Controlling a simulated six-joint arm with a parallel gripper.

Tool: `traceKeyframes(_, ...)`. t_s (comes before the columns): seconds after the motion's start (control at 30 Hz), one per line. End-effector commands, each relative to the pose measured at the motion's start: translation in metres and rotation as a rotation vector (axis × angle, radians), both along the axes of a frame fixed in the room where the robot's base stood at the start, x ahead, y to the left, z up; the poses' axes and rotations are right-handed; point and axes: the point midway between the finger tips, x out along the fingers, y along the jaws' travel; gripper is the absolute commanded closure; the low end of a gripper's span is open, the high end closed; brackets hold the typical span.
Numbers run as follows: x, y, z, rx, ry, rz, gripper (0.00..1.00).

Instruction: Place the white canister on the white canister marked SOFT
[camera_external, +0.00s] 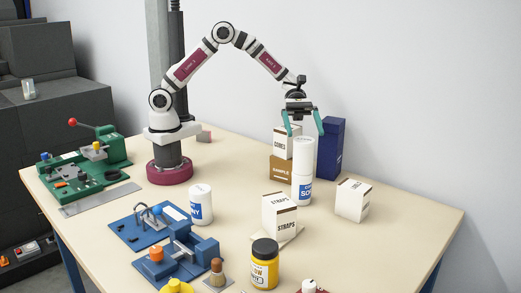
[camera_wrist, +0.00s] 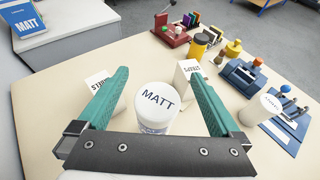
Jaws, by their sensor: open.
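A plain white canister (camera_external: 302,155) stands upright on top of the white canister marked SOFT (camera_external: 301,190), and the two look roughly in line. In the wrist view the upper canister's lid (camera_wrist: 157,98) reads MATT, and part of a blue label shows below it. My gripper (camera_external: 305,131) is open above the stack, with its teal fingers on either side of the upper canister's top. In the wrist view the fingers (camera_wrist: 158,76) stand wide apart with gaps on both sides of the lid, seemingly not touching it.
White boxes (camera_external: 280,213) and (camera_external: 352,200) stand near the stack, with a brown box (camera_external: 282,168) and a dark blue box (camera_external: 330,148) close behind. Another white canister (camera_external: 201,205), a yellow jar (camera_external: 264,265) and blue fixtures (camera_external: 185,255) are nearer the front.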

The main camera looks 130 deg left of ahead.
Motion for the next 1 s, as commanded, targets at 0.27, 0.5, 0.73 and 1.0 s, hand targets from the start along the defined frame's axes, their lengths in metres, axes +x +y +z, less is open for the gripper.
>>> traceKeyframes(0.27,-0.106,-0.158,0.025,0.597,-0.159,-0.811,0.0)
traceKeyframes(0.5,-0.302,-0.175,0.01,1.272,-0.612,-2.17,0.0)
traceKeyframes(0.73,-0.332,-0.146,0.004,1.386,-0.742,-2.593,0.0)
traceKeyframes(1.0,-0.331,-0.146,0.005,1.384,-0.739,-2.588,0.0)
